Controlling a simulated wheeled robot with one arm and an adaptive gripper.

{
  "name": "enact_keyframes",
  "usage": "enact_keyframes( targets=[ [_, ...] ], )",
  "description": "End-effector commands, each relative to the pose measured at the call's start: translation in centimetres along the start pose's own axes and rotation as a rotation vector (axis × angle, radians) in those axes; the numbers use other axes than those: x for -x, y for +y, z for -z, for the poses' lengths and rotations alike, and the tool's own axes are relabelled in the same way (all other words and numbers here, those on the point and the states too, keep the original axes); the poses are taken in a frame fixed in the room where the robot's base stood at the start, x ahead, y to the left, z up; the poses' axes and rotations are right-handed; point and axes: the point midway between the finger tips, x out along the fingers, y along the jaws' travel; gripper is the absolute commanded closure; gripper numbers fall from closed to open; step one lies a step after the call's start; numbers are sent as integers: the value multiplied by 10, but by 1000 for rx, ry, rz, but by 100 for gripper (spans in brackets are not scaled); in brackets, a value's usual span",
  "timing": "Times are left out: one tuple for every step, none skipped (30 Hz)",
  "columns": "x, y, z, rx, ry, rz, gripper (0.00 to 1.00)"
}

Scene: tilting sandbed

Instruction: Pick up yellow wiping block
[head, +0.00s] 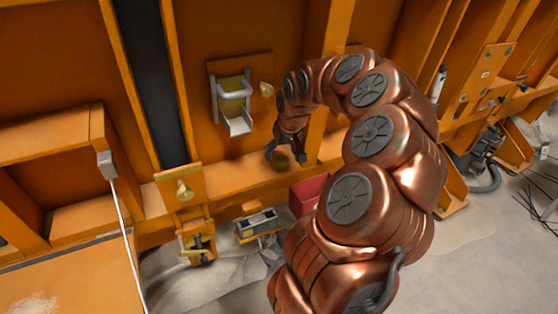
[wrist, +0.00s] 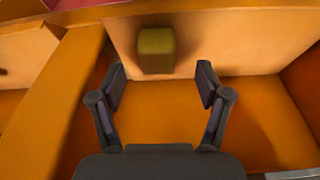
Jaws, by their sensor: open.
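The yellow wiping block (wrist: 156,50) shows in the wrist view as a small olive-yellow block on a pale orange surface, at the upper middle. My gripper (wrist: 161,83) is open and empty. Its two fingers point toward the block, one to each side of its line, and the block appears beyond the fingertips, apart from them. In the head view my gripper (head: 286,155) hangs down over the orange ledge, and a small dark yellowish shape, likely the block, is partly hidden between its fingers.
A red bin (head: 306,194) stands below the ledge, partly behind my arm. A metal-framed holder (head: 233,100) with a chute is on the orange wall to the left. A grey-topped box (head: 257,223) stands lower left. Orange walls flank the block in the wrist view.

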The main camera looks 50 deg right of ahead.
Motion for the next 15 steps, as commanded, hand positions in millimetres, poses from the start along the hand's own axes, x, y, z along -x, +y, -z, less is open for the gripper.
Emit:
enact_keyframes(
  targets=[
    [-2,0,0,0,-2,0,24],
    [-4,1,0,-1,-2,0,24],
    [-7,1,0,-1,-4,1,24],
    [-10,1,-1,-1,-5,1,24],
    [-13,2,-1,-1,-6,1,24],
    [-18,3,-1,-1,-7,0,24],
    [-22,3,-1,-2,-7,0,24],
    [-26,3,-1,-2,-6,1,24],
    [-31,4,-1,-2,-5,1,24],
    [-35,4,-1,-1,-5,0,24],
    [-38,4,-1,-1,-5,0,24],
    [-42,4,-2,-1,-5,1,24],
    [-44,4,-2,-1,-5,1,24],
    [-46,3,-2,-2,-4,1,24],
    [-48,3,-2,-2,-4,1,24]
  ],
)
